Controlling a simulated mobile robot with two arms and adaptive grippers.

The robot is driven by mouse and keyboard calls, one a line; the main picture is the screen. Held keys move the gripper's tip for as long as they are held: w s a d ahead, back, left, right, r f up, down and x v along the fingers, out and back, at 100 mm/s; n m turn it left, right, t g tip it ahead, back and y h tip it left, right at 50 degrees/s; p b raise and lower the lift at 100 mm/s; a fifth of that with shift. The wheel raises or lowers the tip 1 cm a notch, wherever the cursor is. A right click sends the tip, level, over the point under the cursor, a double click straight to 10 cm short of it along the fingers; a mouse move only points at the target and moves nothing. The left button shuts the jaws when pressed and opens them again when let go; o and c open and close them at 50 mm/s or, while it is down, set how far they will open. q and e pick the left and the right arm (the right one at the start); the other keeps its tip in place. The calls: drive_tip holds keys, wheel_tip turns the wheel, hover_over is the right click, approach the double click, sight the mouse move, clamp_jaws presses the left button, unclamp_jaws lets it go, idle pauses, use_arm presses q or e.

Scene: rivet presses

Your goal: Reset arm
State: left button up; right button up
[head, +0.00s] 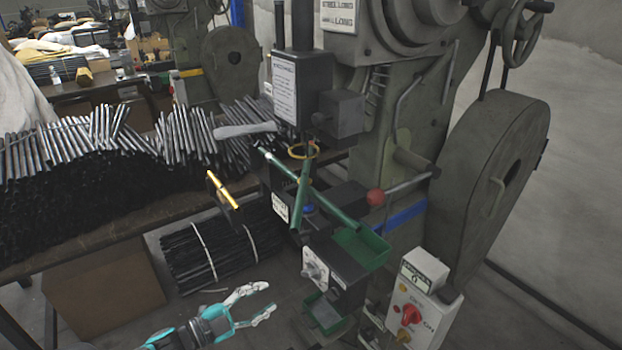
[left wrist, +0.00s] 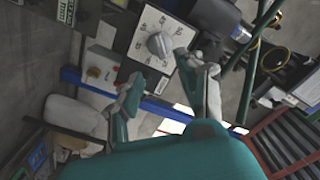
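My left gripper (head: 267,299) is low in the middle of the head view, in front of the rivet press. Its two fingers are apart with nothing between them. In the left wrist view the same gripper (left wrist: 160,72) shows its fingers spread, with a dial box (left wrist: 158,42) beyond them. In the head view this dial box (head: 316,268) hangs on the press, to the right of the gripper and apart from it. My right gripper is not in view.
The grey press (head: 405,120) carries green bars (head: 330,205), a green tray (head: 362,248) and a red knob (head: 375,197). A switch box (head: 411,312) stands lower right. Metal rods (head: 195,135) cover the table at left; a rod bundle (head: 215,250) lies beneath.

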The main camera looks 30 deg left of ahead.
use_arm(q)
drive_tip(key=s+a+f+n+g+y+p, duration=0.1)
drive_tip(key=s+f+n+g+y, duration=0.3)
drive_tip(key=f, duration=0.9)
drive_tip(key=s+a+f+n+g+y+p, duration=0.1)
drive_tip(key=s+a+f+n+g+y, duration=0.25)
drive_tip(key=f, duration=0.95)
drive_tip(key=s+d+f+n+g, duration=0.1)
drive_tip(key=s+d+f+g, duration=0.1)
drive_tip(key=s+d+f, duration=0.3)
drive_tip(key=s+d+f+n+g+p, duration=0.1)
drive_tip(key=s+d+f+g, duration=0.2)
drive_tip(key=s, duration=0.9)
drive_tip(key=s+d+f+n+g, duration=0.2)
drive_tip(key=s+d+f+g, duration=0.1)
drive_tip(key=s+d+f, duration=0.6)
drive_tip(key=shift+d+p, duration=0.4)
drive_tip(key=shift+d, duration=0.05)
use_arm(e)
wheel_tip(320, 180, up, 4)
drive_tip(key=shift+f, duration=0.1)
use_arm(q)
drive_tip(key=shift+h, duration=0.25)
